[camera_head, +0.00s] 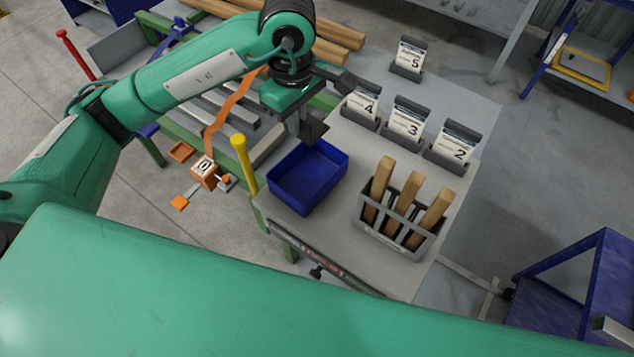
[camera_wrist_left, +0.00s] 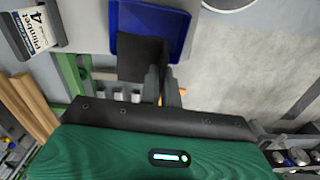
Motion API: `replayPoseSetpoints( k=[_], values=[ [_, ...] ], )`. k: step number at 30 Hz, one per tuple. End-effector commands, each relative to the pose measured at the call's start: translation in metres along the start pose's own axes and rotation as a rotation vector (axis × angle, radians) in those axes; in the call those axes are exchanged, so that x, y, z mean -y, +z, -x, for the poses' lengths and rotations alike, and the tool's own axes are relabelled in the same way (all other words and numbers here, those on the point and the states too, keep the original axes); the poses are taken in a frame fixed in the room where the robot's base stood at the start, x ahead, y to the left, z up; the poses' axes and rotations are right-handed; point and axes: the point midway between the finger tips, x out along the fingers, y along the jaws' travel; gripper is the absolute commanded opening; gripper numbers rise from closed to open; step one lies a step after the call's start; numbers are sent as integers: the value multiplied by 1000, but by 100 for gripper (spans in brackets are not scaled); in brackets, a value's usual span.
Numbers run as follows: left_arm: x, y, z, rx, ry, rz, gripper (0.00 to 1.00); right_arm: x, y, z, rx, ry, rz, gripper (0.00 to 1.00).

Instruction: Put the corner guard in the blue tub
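The blue tub (camera_head: 318,199) stands open on the grey table top, and its inside looks empty where it shows. It also shows at the top of the left wrist view (camera_wrist_left: 180,42). My left gripper (camera_head: 305,128) is over the tub's far edge, pointing down. It appears shut on a dark, flat-faced piece, which I take for the corner guard (camera_wrist_left: 141,58). In the left wrist view this piece overlaps the tub's near-left part, beside the fingers. In the head view only a small dark part shows below the fingers. My right gripper is out of view.
A grey rack with wooden handles (camera_head: 400,215) stands right of the tub. Numbered card holders (camera_head: 406,122) stand behind. A yellow-topped post (camera_head: 243,160) is close on the tub's left. Metal bars and wooden poles (camera_head: 330,32) lie farther back.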

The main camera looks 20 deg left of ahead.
Motion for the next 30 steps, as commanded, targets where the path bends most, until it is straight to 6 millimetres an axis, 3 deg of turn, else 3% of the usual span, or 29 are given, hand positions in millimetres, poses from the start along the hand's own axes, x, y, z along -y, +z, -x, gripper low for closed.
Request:
replayPoseSetpoints(
  k=[14,21,30],
  values=[
    [2,1,-80,3,-6,3,0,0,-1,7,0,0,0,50],
    [2,0,-132,1,-6,3,0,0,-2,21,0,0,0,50],
    [1,0,-161,0,-2,1,0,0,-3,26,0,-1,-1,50]
  ],
)
